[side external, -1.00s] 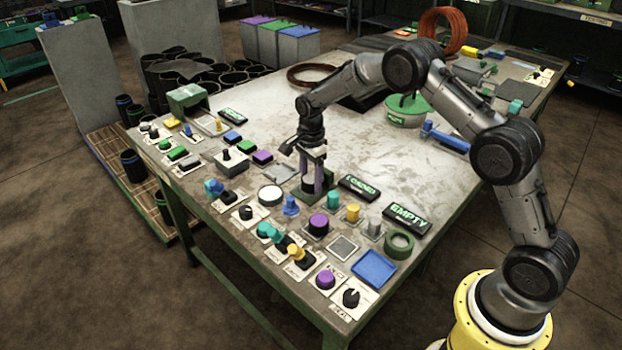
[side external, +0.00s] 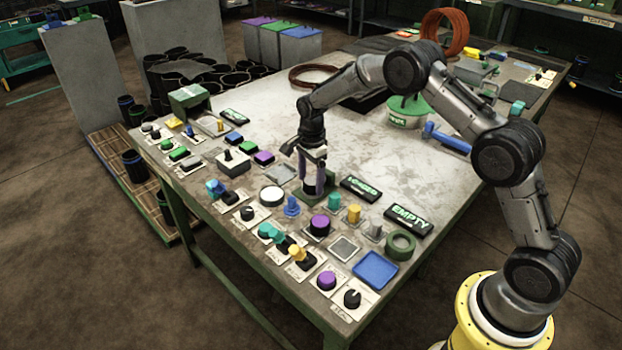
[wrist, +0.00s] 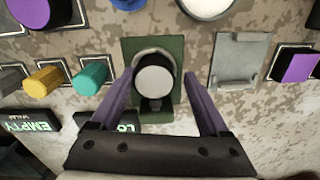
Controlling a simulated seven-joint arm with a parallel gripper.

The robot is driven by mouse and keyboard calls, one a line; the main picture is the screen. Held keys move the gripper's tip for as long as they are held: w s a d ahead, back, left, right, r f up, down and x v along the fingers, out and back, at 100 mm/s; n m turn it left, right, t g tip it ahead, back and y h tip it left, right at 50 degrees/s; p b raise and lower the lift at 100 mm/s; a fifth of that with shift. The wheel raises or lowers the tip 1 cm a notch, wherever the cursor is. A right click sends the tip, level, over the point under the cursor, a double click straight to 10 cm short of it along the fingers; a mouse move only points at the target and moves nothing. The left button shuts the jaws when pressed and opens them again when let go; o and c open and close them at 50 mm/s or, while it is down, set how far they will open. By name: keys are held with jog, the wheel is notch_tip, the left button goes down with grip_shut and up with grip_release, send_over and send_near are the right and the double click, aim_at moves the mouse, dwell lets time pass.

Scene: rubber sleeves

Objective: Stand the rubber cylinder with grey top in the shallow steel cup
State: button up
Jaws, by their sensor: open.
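The rubber cylinder (wrist: 153,81) shows its round, pale grey top and dark side in the wrist view. It stands on a green base plate (wrist: 129,60), with a pale curved rim (wrist: 152,51) partly showing behind it. I cannot tell whether this rim is the shallow steel cup's. My gripper (wrist: 158,75) is open, with one purple-padded finger on either side of the cylinder and gaps showing between. In the side external view my gripper (side external: 313,190) points down over the green plate, and its fingers largely hide the cylinder.
Close by are a white-topped round piece (side external: 271,195), a blue knob (side external: 291,207), a purple knob (side external: 319,225) and the LOADED sign (side external: 361,188). A flat grey plate (wrist: 242,62) lies to the right in the wrist view.

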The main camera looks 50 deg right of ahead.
aim_at(313, 180)
notch_tip(313, 180, up, 12)
jog(key=shift+s, duration=0.4)
jog(key=s+a+r+n+t, duration=0.25)
jog(key=s+r+n, duration=0.65)
jog(key=s+r, duration=0.65)
jog(key=s+a+f+n+t, duration=0.1)
jog(key=s+n, duration=0.4)
jog(key=s, duration=0.5)
jog(key=s+a+f+n+t, duration=0.1)
jog(key=s+n, duration=0.4)
jog(key=s, duration=0.6)
jog(key=shift+f+n+t, duration=0.3)
jog(key=shift+f+t, duration=0.05)
jog(key=shift+f, duration=0.15)
